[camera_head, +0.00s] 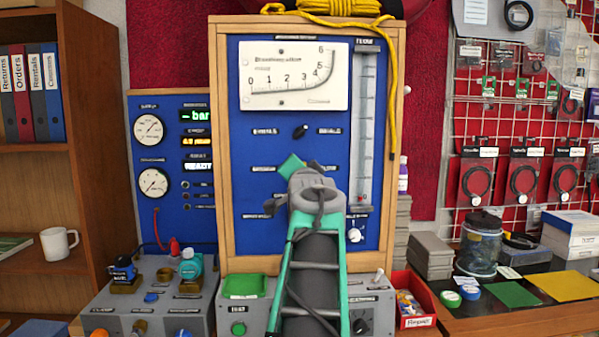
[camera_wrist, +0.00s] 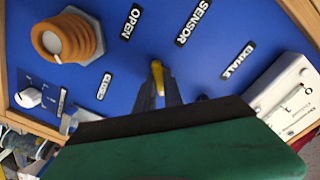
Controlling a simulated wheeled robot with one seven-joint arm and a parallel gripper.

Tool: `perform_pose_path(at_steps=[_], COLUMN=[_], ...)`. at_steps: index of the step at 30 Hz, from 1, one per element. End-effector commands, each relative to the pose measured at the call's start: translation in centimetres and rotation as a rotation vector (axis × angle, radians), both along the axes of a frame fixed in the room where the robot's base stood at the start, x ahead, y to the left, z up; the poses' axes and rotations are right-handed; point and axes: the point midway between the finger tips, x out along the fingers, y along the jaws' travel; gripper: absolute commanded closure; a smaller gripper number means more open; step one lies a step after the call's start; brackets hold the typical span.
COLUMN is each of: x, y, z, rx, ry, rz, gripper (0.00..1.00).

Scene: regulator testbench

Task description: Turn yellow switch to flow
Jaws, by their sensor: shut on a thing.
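The yellow switch (camera_wrist: 157,71) stands out from the blue panel (camera_wrist: 105,55) in the wrist view. The dark fingers of my gripper (camera_wrist: 158,88) are closed around it. Its tip shows between and just past the fingertips. In the head view my grey and green gripper (camera_head: 312,180) reaches up to the middle of the blue panel (camera_head: 345,130) and hides the switch. Labels near the switch read OPEN, SENSOR, EXHALE and CLOSE in the wrist view. I cannot read a flow label, and the switch's exact angle is unclear.
An orange ribbed knob (camera_wrist: 68,36) and a white knob (camera_wrist: 29,97) stand left of my gripper in the wrist view. A white gauge (camera_head: 294,75) is at the panel top, with a black knob (camera_head: 300,131) below it. A yellow rope (camera_head: 393,95) hangs over the frame's right side.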

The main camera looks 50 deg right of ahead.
Motion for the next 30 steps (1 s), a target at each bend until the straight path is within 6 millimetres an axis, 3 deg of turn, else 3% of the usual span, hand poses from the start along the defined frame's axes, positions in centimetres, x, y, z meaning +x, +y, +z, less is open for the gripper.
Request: perform_pose_path(at_steps=[8, 17, 30], x=[0.0, -0.3, -5.1], y=[0.0, 0.3, 5.7], z=[0.0, 0.0, -0.1], rx=[0.000, -0.002, 0.000], ry=[0.000, 0.000, 0.000], rz=[0.000, 0.000, -0.001], gripper=[0.67, 0.66, 0.66])
